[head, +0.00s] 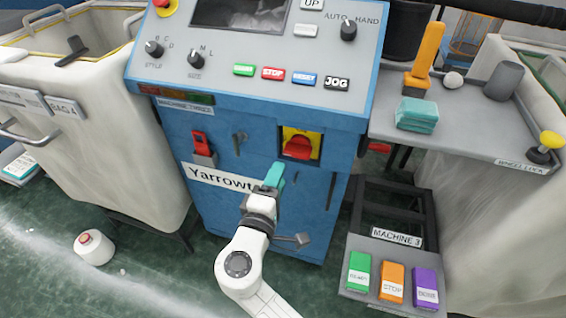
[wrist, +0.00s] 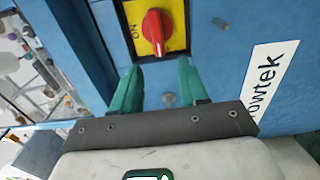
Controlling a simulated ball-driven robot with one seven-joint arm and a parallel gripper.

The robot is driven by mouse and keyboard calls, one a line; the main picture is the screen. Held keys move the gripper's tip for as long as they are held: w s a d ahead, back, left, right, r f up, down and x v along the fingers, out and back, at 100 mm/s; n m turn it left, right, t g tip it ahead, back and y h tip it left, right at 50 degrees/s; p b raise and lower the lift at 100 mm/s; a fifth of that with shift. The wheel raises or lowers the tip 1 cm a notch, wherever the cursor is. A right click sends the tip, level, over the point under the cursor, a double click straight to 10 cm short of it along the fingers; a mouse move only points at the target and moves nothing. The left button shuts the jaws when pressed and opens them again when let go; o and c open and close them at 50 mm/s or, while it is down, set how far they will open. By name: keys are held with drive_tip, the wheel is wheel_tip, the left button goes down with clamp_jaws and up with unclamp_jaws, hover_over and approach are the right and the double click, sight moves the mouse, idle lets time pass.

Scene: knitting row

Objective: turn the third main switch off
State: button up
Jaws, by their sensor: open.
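The main switch (head: 298,147) is a red rotary knob on a yellow plate, set in the front of the blue machine cabinet (head: 225,137). In the head view its grip lies roughly level across the plate. My gripper (head: 272,177) has teal fingers and is just below and left of the switch in the head view. In the wrist view the gripper (wrist: 160,70) is open and empty, its fingertips apart from the knob.
A red lockout-like piece (head: 202,145) is on the cabinet left of the switch. A control panel (head: 255,45) with knobs and buttons is above. A pedal box (head: 390,275) labelled MACHINE 3 and a grey side table (head: 470,130) stand right. A fabric bin (head: 100,140) stands left.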

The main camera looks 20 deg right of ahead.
drive_tip(key=shift+v, duration=1.6)
drive_tip(key=shift+d, duration=0.1)
